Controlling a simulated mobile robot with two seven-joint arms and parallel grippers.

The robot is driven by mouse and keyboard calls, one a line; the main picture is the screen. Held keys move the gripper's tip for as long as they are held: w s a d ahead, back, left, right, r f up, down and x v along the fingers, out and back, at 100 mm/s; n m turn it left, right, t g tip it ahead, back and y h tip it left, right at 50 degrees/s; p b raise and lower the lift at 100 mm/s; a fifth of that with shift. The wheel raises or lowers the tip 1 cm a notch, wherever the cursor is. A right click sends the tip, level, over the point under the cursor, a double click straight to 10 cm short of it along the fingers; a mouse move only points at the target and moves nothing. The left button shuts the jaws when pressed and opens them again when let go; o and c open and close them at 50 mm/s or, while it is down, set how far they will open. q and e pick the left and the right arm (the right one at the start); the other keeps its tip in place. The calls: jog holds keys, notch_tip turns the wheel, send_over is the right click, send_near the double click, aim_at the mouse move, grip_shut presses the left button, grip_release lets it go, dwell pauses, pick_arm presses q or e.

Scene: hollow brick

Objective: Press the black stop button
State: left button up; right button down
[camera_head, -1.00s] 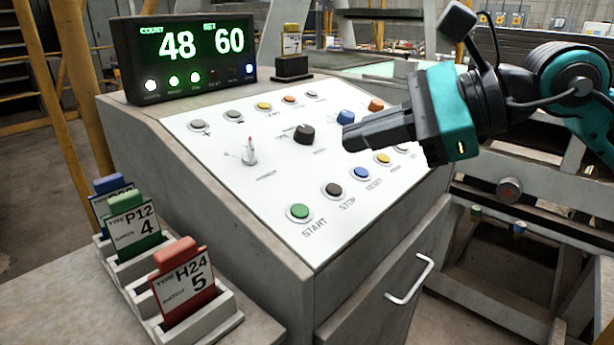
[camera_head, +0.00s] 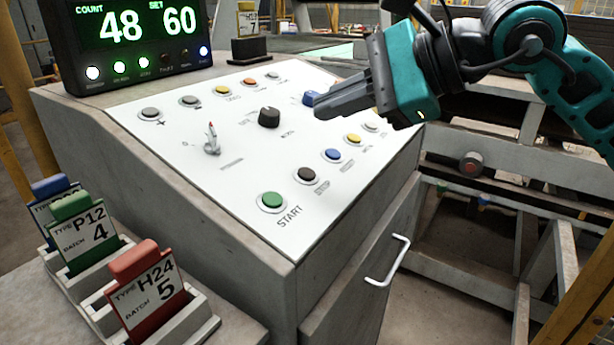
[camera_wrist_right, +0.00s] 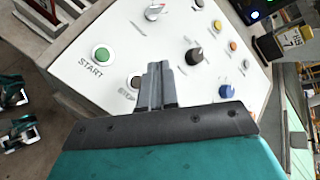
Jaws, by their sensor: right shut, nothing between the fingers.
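The black stop button (camera_head: 307,175) sits on the sloped white panel, between the green START button (camera_head: 272,202) and a blue button (camera_head: 333,155). In the right wrist view the stop button (camera_wrist_right: 134,82) shows just left of my fingers, partly hidden by them. My right gripper (camera_head: 318,108) is shut and empty. It hangs above the right part of the panel, up and to the right of the stop button in the head view, apart from it. In the wrist view its fingertips (camera_wrist_right: 159,66) point over the panel. My left gripper is not in view.
A black selector knob (camera_head: 269,117) and a toggle switch (camera_head: 211,139) stand up from the panel. A counter display (camera_head: 135,40) reads 48 and 60. A card rack (camera_head: 190,328) holds several coloured cards at the lower left. A drawer handle (camera_head: 388,262) juts from the console front.

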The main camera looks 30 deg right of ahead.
jog(key=b, duration=0.3)
send_over(307, 174)
jog(key=s+d, duration=0.2)
jog(key=f, duration=0.5)
jog(key=shift+a+f, duration=0.15)
jog(key=shift+a, duration=0.1)
jog(key=shift+f, duration=0.3)
jog(key=shift+w+a+f+b, duration=0.1)
jog(key=shift+w+f+b, duration=0.1)
jog(key=shift+f+b, duration=0.15)
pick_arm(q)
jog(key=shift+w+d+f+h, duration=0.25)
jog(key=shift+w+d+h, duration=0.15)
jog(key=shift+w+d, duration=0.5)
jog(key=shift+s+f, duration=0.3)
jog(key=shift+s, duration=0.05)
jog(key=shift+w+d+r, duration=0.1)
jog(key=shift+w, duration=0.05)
pick_arm(e)
jog(key=shift+f, duration=0.1)
